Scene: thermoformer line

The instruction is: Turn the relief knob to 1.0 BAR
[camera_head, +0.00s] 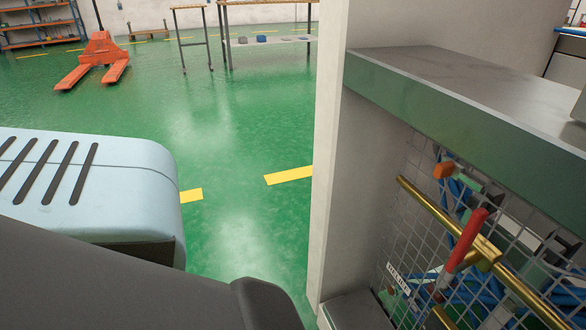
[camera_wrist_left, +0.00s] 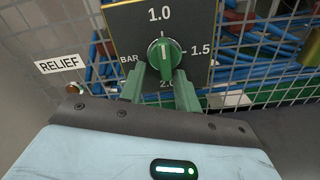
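The relief knob (camera_wrist_left: 164,58) is a round green knob with a white pointer line, in the left wrist view. Its line points up, at or close to the 1.0 mark. The dark dial plate (camera_wrist_left: 188,30) reads 1.0 at the top, 1.5 at the right and 2.0 below, with BAR at the left. My left gripper (camera_wrist_left: 160,72) has its two green fingers apart, with their tips by the lower left and lower right of the knob; contact cannot be made out. The knob and left gripper do not show in the head view. My right gripper is in neither view.
A white RELIEF label (camera_wrist_left: 59,64) is on the wire mesh left of the dial. In the head view, a brass pipe (camera_head: 420,194) with a red handle (camera_head: 467,240) runs before the mesh, under a grey ledge (camera_head: 470,100).

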